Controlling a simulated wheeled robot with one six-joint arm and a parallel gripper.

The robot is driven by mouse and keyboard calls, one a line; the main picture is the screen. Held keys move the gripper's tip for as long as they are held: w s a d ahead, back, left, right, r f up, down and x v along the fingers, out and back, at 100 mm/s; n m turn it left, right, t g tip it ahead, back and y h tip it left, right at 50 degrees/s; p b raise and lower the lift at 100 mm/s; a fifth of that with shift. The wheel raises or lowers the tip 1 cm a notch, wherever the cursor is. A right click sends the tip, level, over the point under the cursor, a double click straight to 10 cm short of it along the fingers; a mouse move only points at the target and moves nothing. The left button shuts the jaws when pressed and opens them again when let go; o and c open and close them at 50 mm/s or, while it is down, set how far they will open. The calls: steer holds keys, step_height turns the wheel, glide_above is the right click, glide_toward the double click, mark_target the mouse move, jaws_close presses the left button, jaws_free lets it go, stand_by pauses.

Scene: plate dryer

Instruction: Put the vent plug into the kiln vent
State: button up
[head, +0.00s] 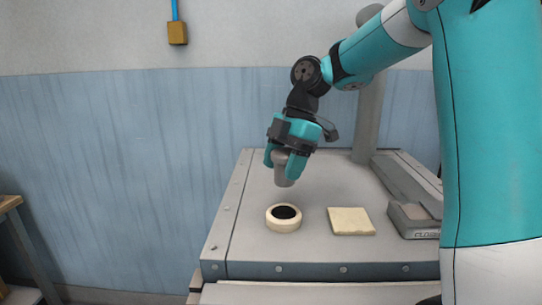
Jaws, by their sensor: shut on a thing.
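My gripper (286,163) points down over the kiln's metal top and is shut on the grey vent plug (285,176). The plug is a grey cylinder; its upper part is hidden between the fingers. The kiln vent (284,225) is a cream ring with a dark round opening, set on the kiln top (245,200). The plug appears above and behind the vent in the head view, apart from it. It looks close to upright, with a slight tilt.
A flat cream square tile (351,221) lies right of the vent. A grey block-like fixture (415,218) with lettering stands at the right. A grey pipe (368,115) rises at the back. A wooden-topped table (10,204) is at far left. The kiln top left of the vent is clear.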

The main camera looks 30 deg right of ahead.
steer(key=shift+f+b, duration=4.2)
steer(key=shift+f, duration=0.35)
steer(key=o, duration=1.1)
steer(key=p+v, duration=0.9)
steer(key=v, duration=0.8)
steer(key=shift+d+r+p, duration=0.1)
steer(key=shift+r+p, duration=0.1)
steer(key=shift+p, duration=0.2)
